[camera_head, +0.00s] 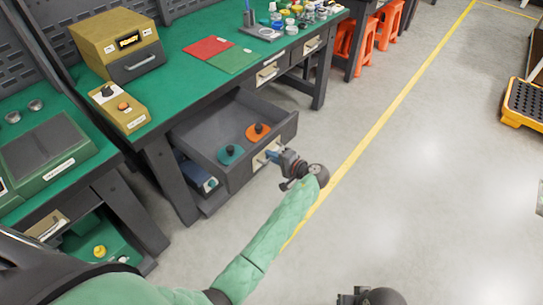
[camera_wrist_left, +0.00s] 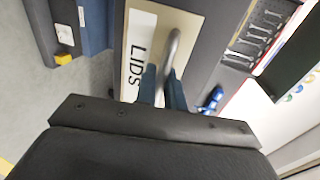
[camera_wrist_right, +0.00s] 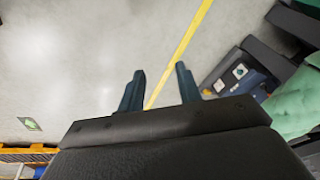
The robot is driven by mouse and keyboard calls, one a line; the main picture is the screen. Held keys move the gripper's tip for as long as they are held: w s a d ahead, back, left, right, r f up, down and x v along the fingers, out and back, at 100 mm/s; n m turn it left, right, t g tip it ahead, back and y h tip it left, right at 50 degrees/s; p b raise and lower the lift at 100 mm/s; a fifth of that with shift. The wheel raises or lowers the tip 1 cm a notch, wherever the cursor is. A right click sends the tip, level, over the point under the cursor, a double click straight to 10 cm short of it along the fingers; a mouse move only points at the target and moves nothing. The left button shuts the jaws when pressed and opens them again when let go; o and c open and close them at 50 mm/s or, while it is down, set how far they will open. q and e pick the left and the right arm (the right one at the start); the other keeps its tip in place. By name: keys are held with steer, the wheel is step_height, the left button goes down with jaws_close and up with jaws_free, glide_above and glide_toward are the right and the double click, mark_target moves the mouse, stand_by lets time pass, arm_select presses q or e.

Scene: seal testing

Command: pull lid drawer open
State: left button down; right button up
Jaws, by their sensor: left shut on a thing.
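The lid drawer (camera_head: 203,139) is pulled out from under the green-topped bench. A teal lid (camera_head: 230,155) and an orange lid (camera_head: 258,132) with dark knobs lie inside it. My left gripper (camera_head: 273,156) is at the drawer's front. In the left wrist view its fingers (camera_wrist_left: 162,88) are shut on the metal handle (camera_wrist_left: 174,50), beside a pale plate marked LIDS (camera_wrist_left: 138,45). My right gripper (camera_wrist_right: 158,85) is open and empty above the floor, far from the drawer. Only part of it shows at the bottom of the head view (camera_head: 372,297).
The bench top (camera_head: 190,65) carries a yellow box (camera_head: 117,43), a small control box (camera_head: 118,106), red and green mats (camera_head: 232,59), and jars at the back. Orange stools (camera_head: 357,38) stand beyond. The floor (camera_head: 400,160) to the right is clear, crossed by a yellow line.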

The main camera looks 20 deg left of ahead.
arm_select(q)
steer(key=c, duration=1.9)
jaws_free()
arm_select(e)
steer(key=shift+w+a+r, duration=0.1)
steer(key=shift+a, duration=0.1)
arm_select(q)
steer(key=shift+d, duration=0.1)
